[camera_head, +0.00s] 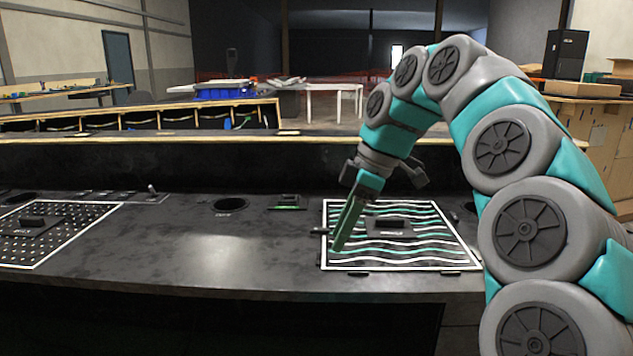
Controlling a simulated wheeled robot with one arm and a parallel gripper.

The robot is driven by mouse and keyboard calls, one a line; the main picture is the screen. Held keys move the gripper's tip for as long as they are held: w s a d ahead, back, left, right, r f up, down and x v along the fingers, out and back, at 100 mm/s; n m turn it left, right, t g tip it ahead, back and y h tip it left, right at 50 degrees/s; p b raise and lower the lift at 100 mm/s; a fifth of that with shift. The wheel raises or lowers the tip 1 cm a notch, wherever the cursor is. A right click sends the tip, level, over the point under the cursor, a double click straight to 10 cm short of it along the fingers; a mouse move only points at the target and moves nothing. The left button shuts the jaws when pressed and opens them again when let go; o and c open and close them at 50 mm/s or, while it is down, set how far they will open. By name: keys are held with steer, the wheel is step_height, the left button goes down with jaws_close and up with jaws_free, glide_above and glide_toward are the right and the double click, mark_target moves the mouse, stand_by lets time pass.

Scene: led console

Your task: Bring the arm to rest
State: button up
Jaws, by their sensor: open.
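My arm reaches in from the right, arches up and bends down at the wrist. My gripper (337,240) points down over the left part of a white-framed panel with wavy white and green lines (420,256) on the dark console. It is open, with nothing seen between its fingers. One finger largely hides the other, and I cannot tell whether the tips touch the panel. A small dark block (388,222) sits on the panel, right of the gripper and apart from it.
A round hole (230,205), a small lever (152,190) and a small green-edged device (288,203) stand there. A dotted panel (75,228) with a dark block (33,221) lies far left. A raised ledge (200,160) runs behind.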

steer(key=s+d+f+m+h, duration=0.1)
steer(key=s+d+f+m, duration=0.2)
steer(key=s, duration=0.7)
steer(key=s+d+f+m+g+h, duration=0.1)
steer(key=s+d+f+m, duration=0.3)
steer(key=s+f+m, duration=0.4)
steer(key=s+d+f+m+h, duration=0.2)
steer(key=s+f+m, duration=0.4)
steer(key=s+f, duration=0.6)
steer(key=shift+s+d+g, duration=0.4)
steer(key=shift+s+d, duration=0.35)
steer(key=shift+s, duration=0.4)
steer(key=shift+w+a, duration=0.1)
